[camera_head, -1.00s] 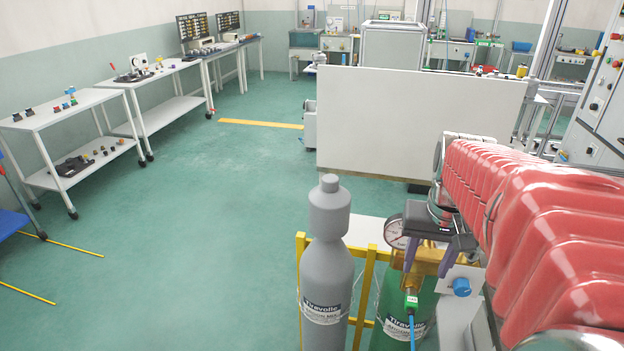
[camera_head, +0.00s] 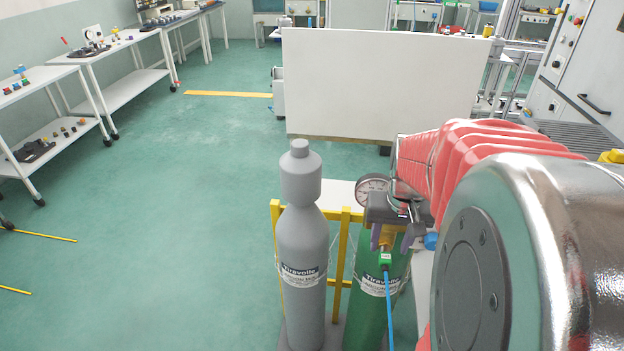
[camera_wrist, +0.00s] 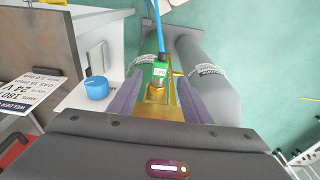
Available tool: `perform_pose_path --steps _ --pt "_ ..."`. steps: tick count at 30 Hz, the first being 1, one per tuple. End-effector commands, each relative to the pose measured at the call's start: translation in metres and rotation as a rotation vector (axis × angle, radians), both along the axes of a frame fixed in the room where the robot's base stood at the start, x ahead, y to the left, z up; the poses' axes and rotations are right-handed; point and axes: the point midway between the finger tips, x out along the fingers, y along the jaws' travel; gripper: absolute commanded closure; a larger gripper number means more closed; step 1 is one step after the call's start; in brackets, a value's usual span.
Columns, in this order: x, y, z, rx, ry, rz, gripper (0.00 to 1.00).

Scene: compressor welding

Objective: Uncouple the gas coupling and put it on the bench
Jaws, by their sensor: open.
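The gas coupling (camera_head: 385,259) is a small green block with a blue hose (camera_head: 389,310) hanging from it, below the brass regulator on the green cylinder (camera_head: 379,298). In the wrist view the coupling (camera_wrist: 160,71) sits on a brass fitting (camera_wrist: 157,91), with the hose (camera_wrist: 161,38) running away from it. My gripper (camera_head: 391,240) is at the regulator. In the wrist view the purple fingers of my gripper (camera_wrist: 158,84) are open, one on each side of the fitting and coupling. I cannot tell whether either finger touches them.
A grey cylinder (camera_head: 303,240) stands left of the green one in a yellow rack (camera_head: 342,237). A pressure gauge (camera_head: 372,190) and a blue knob (camera_wrist: 96,88) are close to my gripper. A white panel (camera_head: 380,85) stands behind.

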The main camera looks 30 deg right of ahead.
Motion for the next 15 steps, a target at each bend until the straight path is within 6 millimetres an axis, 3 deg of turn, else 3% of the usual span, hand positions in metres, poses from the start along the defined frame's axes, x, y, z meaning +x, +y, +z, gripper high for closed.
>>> perform_pose_path --steps 7,15 --pt "0.004 -0.002 -0.035 0.002 0.003 0.000 0.55" --pt "0.007 -0.005 -0.053 0.000 0.000 0.000 0.55"
